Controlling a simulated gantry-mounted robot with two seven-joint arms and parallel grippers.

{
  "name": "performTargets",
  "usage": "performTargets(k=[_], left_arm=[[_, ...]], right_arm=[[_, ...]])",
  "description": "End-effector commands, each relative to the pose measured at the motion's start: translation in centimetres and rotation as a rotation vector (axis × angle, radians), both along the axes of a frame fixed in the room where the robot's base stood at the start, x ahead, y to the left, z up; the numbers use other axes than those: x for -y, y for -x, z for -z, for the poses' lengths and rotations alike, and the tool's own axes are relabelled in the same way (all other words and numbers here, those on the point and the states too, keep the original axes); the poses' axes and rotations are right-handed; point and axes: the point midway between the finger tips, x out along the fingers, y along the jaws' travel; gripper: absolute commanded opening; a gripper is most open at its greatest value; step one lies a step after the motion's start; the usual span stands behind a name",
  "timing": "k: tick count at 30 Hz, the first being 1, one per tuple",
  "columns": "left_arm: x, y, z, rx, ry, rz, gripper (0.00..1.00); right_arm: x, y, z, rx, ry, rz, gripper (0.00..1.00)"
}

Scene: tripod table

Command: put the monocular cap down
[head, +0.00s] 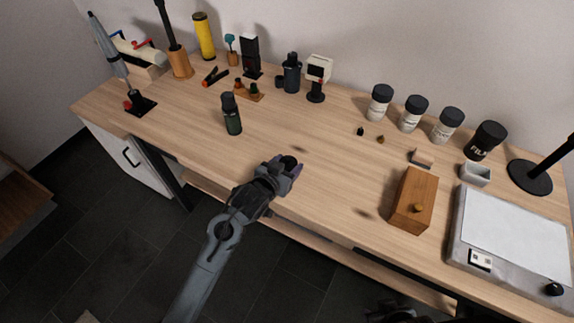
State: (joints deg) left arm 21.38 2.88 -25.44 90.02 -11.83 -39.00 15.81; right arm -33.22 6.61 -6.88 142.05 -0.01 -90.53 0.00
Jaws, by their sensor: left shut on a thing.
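My left gripper (290,166) is over the front part of the tabletop, near the middle of the view. It is shut on a small dark round thing, which looks like the monocular cap (288,160); the fingers hide part of it. A dark green upright cylinder (232,114), possibly the monocular, stands on the table behind and to the left of the gripper. A dark part of my right arm or gripper (385,313) shows at the bottom edge, cut off, with its jaws unclear.
The wooden table (315,145) has free room around the left gripper. Several canisters (411,113) line the back right; a clamp, bottles and stands crowd the back left.

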Motion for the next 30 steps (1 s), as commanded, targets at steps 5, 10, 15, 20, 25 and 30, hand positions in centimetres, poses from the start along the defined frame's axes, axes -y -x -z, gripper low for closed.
performTargets(k=[5,10,15,20,25,30], left_arm=[[0.0,0.0,0.3,-0.001,0.000,0.000,0.72],[0.0,0.0,0.3,-0.001,0.000,0.000,0.84],[0.0,0.0,0.2,-0.001,0.000,0.000,0.84],[-0.2,0.3,-0.3,-0.002,-0.001,0.000,0.84],[-1.1,2.1,-1.3,-0.001,0.000,0.000,0.84],[-2.5,4.7,-2.5,-0.002,-0.001,0.000,0.84]], right_arm=[[0.0,0.0,0.0,0.000,0.000,-0.001,0.43],[0.1,0.0,0.0,0.001,0.004,-0.003,0.43],[0.2,0.0,0.0,0.001,0.008,-0.006,0.43],[0.2,0.0,-0.2,0.000,0.008,-0.006,0.43],[0.2,0.0,-1.2,0.001,0.008,-0.006,0.43],[0.1,0.0,-2.4,0.001,0.007,-0.004,0.43]])
